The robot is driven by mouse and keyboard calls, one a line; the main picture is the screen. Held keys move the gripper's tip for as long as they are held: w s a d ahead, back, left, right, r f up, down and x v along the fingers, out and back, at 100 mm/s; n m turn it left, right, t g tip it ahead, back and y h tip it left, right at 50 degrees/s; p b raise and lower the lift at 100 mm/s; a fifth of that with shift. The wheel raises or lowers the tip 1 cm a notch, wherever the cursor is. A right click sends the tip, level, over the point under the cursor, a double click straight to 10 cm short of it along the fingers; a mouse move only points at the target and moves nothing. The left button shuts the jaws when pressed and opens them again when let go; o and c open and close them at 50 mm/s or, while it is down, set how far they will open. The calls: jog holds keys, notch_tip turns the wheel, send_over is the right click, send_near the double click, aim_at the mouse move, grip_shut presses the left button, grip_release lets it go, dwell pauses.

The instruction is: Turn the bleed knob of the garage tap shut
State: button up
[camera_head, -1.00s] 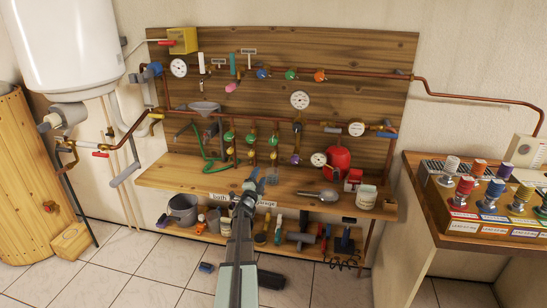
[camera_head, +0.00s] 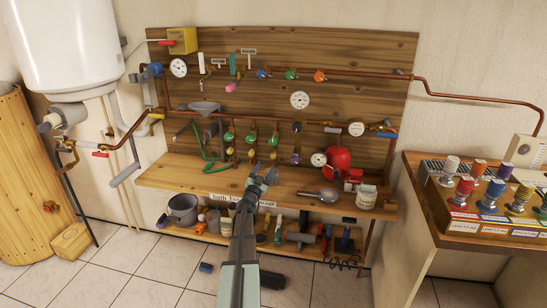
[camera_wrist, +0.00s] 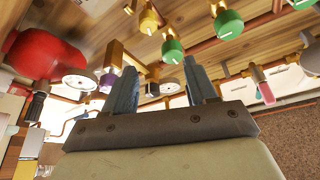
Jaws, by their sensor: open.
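On the wooden pipe board, a row of green-handled taps (camera_head: 252,139) stands above the shelf, with small bleed knobs below. A purple knob (camera_head: 295,159) hangs at the right end of this row. In the wrist view the purple knob (camera_wrist: 106,82) is beside and partly behind the left finger, and a yellow knob (camera_wrist: 148,22) and green handles (camera_wrist: 172,51) show above. The shelf-edge label (camera_head: 257,202) ends in "garage", partly hidden by my arm; which knob it names is unclear. My gripper (camera_head: 263,172) is open and empty, below the taps; the wrist view shows its fingers apart (camera_wrist: 162,88).
A red vessel (camera_head: 337,158) and gauges stand right of the taps. A scoop-like metal tool (camera_head: 320,195) and white pot (camera_head: 366,197) are on the shelf (camera_head: 190,175). A green hose (camera_head: 207,160) hangs left. Pipes run close around the taps.

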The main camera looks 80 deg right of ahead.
aim_at(273, 157)
jog(key=d, duration=0.3)
jog(key=s+d, duration=0.1)
jog(key=d, duration=0.7)
jog(key=shift+s+d+r, duration=0.1)
jog(key=shift+s+r, duration=0.2)
jog(key=shift+s, duration=0.05)
jog(key=shift+s+d+r, duration=0.1)
jog(key=shift+d+r, duration=0.15)
jog(key=shift+d, duration=0.15)
jog(key=c, duration=1)
jog(key=shift+n+t, duration=0.5)
jog(key=shift+n, duration=0.7)
jog(key=shift+c, duration=0.2)
jog(key=o, duration=1)
jog(key=shift+o, duration=0.2)
